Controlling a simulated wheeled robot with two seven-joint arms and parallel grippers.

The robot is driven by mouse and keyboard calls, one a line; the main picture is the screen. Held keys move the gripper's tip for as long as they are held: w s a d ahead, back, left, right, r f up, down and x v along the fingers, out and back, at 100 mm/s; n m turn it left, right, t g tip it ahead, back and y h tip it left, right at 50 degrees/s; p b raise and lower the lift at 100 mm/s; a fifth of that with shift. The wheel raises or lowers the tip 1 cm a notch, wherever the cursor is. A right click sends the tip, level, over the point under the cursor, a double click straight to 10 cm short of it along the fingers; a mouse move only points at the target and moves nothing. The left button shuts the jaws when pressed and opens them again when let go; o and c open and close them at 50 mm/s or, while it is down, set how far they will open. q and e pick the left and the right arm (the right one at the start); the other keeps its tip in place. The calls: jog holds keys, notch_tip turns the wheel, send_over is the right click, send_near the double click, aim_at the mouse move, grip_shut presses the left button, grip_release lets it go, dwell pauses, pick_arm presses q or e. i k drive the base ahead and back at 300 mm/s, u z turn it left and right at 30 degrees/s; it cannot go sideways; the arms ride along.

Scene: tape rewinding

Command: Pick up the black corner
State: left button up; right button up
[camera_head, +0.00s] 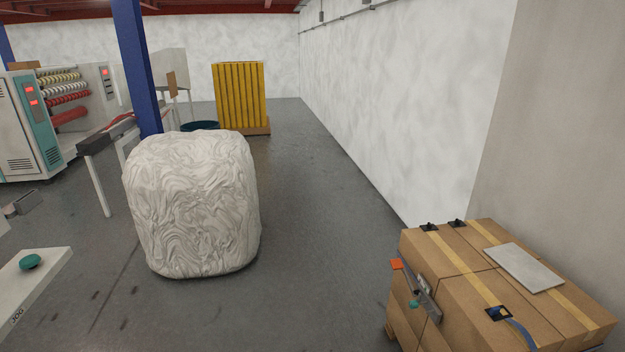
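Small black corner pieces sit on the cardboard boxes at the lower right. One black corner (429,227) is at the back left edge of the box top, and a second black corner (457,223) is just right of it. A third black corner (498,313) lies nearer the front, with a blue strap (519,335) running from it. The stacked cardboard boxes (466,302) have yellow tape strips across their tops. Neither of my grippers shows in the head view.
A grey flat panel (525,267) lies on the boxes. A grey tool-like item with an orange end (396,264) is at their left side. A large white wrapped bale (193,205) stands left of centre. Grey floor (325,240) is clear between bale and boxes.

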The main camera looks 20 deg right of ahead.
aim_at(428, 227)
jog(key=z, duration=0.6)
jog(key=i, duration=1.7)
jog(key=z, duration=1.7)
jog(key=i, duration=0.95)
jog(key=z, duration=0.4)
